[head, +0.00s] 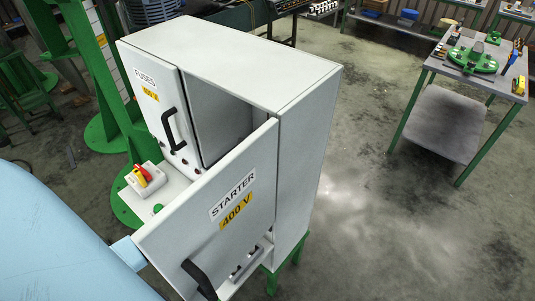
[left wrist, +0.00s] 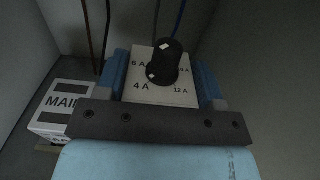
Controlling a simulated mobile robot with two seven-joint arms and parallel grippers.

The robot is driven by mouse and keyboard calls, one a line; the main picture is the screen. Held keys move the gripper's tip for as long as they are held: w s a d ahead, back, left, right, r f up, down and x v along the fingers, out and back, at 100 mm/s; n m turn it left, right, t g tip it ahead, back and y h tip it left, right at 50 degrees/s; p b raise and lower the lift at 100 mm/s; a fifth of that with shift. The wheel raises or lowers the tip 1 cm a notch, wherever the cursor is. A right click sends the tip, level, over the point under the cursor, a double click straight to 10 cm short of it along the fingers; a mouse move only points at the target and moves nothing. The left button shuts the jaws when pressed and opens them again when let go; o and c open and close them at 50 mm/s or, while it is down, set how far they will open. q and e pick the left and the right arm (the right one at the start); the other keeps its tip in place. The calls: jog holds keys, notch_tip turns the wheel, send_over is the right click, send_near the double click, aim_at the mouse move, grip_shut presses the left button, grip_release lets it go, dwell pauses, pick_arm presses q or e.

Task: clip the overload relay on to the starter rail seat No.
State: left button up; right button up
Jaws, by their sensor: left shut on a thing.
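In the left wrist view the overload relay (left wrist: 150,94) has a white face with ampere marks, among them 4 A and 12 A, and a black dial knob. My left gripper (left wrist: 161,70) is shut on it, a blue finger on each side. Around it are the grey walls of an enclosure. In the head view my left arm comes in from the left and passes behind the open STARTER 400 V door (head: 225,210), which hides the gripper and relay. I cannot make out the rail seat or any contact with it. My right gripper is not in view.
A white block labelled MAIN (left wrist: 62,108) stands left of the relay, and dark red and blue wires hang behind it. The grey cabinet (head: 230,55) also has a FUSED door (head: 160,105) with a black handle. A workbench (head: 460,72) stands at the far right across open floor.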

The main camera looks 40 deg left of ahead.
pick_arm(q)
notch_tip(320, 180, down, 3)
jog(key=shift+b, duration=1.15)
jog(key=shift+f+b, duration=0.35)
jog(key=shift+f, duration=0.1)
dwell(0.4)
jog(key=shift+f+b, duration=0.5)
jog(key=shift+b, duration=0.15)
jog(key=shift+f, duration=0.1)
